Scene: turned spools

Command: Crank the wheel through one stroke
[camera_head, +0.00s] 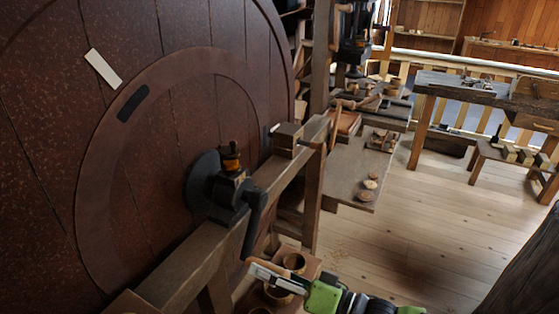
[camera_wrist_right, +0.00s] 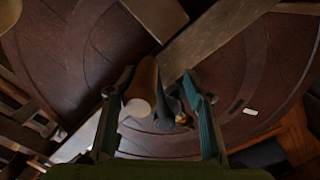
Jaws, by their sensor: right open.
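The large dark-red wooden wheel (camera_head: 160,130) fills the left of the head view, with a white mark (camera_head: 103,68) and a black mark (camera_head: 132,103) on its face. At its hub is a black crank assembly (camera_head: 215,190) with an amber-brown upright part (camera_head: 231,156) and a black arm slanting down (camera_head: 255,215). My right gripper (camera_head: 262,272) is below that arm, apart from it. In the wrist view, my right gripper (camera_wrist_right: 157,100) is open; a brown cylinder with a pale end (camera_wrist_right: 140,107) and a dark grey rod (camera_wrist_right: 168,115) appear between its fingers. Contact is not visible. My left gripper is out of view.
A thick wooden beam (camera_head: 190,270) runs in front of the wheel, with a post (camera_head: 313,200) at its right end. Small turned bowls (camera_head: 293,262) stand near my right gripper. A bench (camera_head: 480,92) stands at the back right. The plank floor (camera_head: 420,230) is largely clear.

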